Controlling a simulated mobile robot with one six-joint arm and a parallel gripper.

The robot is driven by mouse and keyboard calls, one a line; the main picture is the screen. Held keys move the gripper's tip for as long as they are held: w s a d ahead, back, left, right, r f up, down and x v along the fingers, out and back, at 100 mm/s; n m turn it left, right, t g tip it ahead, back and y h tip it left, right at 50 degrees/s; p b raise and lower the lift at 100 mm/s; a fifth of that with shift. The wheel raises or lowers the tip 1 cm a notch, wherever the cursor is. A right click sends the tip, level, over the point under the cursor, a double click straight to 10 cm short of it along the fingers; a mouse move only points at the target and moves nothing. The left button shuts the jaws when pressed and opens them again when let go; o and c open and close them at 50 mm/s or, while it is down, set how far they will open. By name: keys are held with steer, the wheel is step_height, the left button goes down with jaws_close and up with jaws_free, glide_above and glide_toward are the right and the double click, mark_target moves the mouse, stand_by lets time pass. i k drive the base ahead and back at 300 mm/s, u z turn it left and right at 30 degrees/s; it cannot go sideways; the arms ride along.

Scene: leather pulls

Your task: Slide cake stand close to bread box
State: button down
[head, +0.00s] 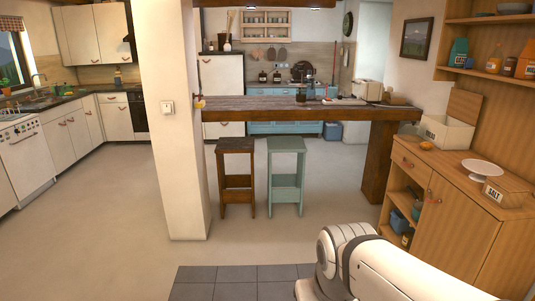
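The white cake stand (482,168) stands upright on the wooden sideboard at the right, its top plate bare. A cream box with dark lettering and a raised wooden lid (447,133), which looks like the bread box, sits farther back on the same sideboard, to the left of the stand. The two are apart, with a stretch of bare wood between them. My gripper is not in view; only white links of my arm show at the bottom right.
A box marked SALT (505,191) sits just in front of the cake stand. The sideboard (455,225) has open shelves below. Two stools (237,178) stand under the bar counter (290,113); the floor left of the sideboard is clear.

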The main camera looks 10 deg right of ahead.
mark_target(480, 168)
steer(key=z, duration=0.3)
steer(key=i, duration=1.6)
steer(key=z, duration=1.25)
steer(key=i, duration=1.55)
steer(key=z, duration=0.8)
steer(key=i, duration=0.45)
steer(key=z, duration=0.25)
